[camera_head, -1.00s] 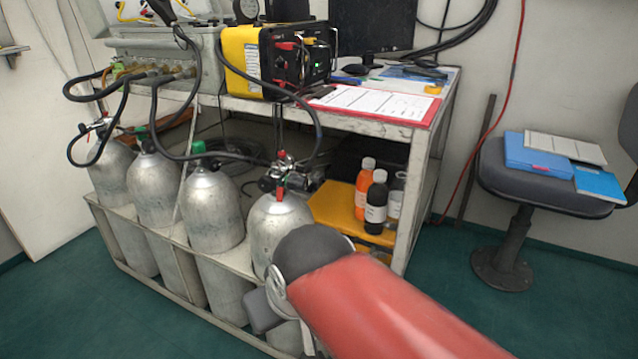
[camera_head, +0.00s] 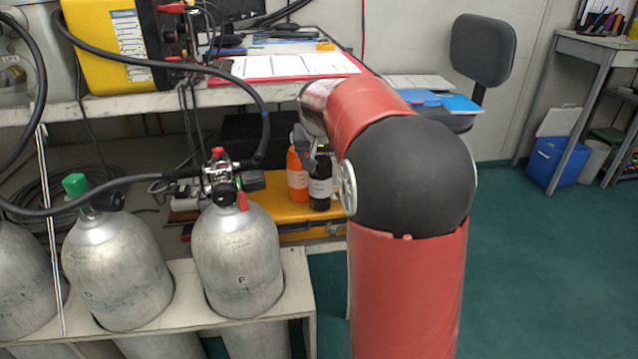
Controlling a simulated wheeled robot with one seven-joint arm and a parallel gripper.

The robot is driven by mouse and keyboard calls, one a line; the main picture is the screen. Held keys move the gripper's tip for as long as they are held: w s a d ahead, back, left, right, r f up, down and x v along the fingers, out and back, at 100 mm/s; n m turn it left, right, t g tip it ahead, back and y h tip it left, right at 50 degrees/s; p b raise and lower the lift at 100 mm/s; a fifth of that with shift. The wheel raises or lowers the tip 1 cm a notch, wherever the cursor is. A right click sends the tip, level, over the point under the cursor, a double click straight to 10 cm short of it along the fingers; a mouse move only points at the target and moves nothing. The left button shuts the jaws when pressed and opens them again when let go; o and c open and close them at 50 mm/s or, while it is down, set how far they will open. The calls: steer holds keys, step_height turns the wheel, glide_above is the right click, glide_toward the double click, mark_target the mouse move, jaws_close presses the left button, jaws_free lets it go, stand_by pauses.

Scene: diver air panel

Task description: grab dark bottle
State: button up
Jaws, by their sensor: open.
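The dark bottle (camera_head: 320,187) has a white label and stands upright on the yellow case under the workbench. An orange bottle (camera_head: 297,180) stands close on its left. My red arm reaches up and bends over toward the bench. My gripper (camera_head: 308,146) is small in view, at the height of the bottles' tops and in front of them. It is open and hides both caps. I cannot tell how far it is from the dark bottle or whether it touches it.
The yellow case (camera_head: 270,211) lies on the lower shelf. Grey cylinders (camera_head: 238,262) stand in a rack at front left, with a black hose above. The bench top (camera_head: 150,103) overhangs the bottles. A chair (camera_head: 482,50) stands behind right.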

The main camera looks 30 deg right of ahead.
mark_target(320, 160)
steer(key=x, duration=0.5)
steer(key=shift+w+f, duration=0.3)
steer(key=c, duration=1.4)
steer(key=shift+r, duration=0.1)
jaws_close()
steer(key=shift+r, duration=0.1)
